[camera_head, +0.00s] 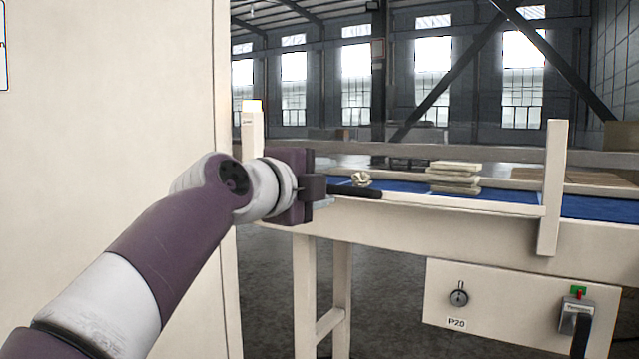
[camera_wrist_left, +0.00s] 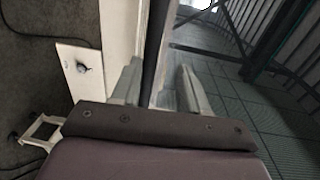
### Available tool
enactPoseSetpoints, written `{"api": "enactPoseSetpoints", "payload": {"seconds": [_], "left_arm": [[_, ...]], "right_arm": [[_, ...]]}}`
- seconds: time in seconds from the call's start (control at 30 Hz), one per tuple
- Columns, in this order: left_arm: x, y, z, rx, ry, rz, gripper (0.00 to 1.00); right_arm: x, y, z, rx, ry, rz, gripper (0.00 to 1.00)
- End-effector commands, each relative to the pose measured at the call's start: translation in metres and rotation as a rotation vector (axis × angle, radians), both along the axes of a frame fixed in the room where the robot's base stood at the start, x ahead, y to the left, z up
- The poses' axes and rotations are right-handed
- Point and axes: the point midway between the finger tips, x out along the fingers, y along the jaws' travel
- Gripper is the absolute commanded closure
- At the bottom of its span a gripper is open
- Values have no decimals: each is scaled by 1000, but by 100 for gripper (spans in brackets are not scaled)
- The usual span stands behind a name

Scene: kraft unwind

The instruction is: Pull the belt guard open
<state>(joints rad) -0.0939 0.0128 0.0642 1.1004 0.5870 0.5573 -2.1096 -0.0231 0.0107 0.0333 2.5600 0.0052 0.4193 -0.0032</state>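The belt guard (camera_head: 460,205) appears to be the cream frame along the front of the blue belt, with an upright at its right end. A dark bar-like handle (camera_head: 355,190) lies at the rail's left end. My left gripper (camera_head: 318,187) is at the left end of this handle. In the left wrist view, the fingers (camera_wrist_left: 160,75) stand apart, with the dark bar (camera_wrist_left: 154,45) running between them and narrow gaps seeming to show on either side. Whether a finger touches the bar is unclear. My right gripper is not in view.
A large cream panel (camera_head: 110,110) stands close on the left. On the blue belt (camera_head: 400,186) lie a stack of flat pieces (camera_head: 455,178) and a crumpled piece (camera_head: 360,180). A control plate (camera_head: 500,303) marked P20 with a knob is below. Open floor lies beneath the frame.

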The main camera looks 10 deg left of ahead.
Motion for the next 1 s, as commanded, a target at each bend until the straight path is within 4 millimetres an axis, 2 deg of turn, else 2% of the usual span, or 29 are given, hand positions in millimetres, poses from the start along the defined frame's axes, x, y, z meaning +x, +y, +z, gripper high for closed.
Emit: {"api": "enactPoseSetpoints", "payload": {"seconds": [0.23, 0.33, 0.47, 0.7, 0.83, 1.0], "left_arm": [[0, 0, 0, 0, 0, 0, 58], [-6, 3, 0, 0, -2, 2, 58], [-33, 14, 2, -2, -5, 3, 58], [-91, 38, 7, 0, -2, 4, 58], [-109, 46, 9, 0, -1, 4, 58], [-117, 49, 10, 0, 1, 0, 58]], "right_arm": [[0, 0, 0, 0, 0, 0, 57], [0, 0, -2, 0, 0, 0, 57], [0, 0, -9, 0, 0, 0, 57], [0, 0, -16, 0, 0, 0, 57], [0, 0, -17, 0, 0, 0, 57], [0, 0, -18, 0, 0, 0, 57]]}}
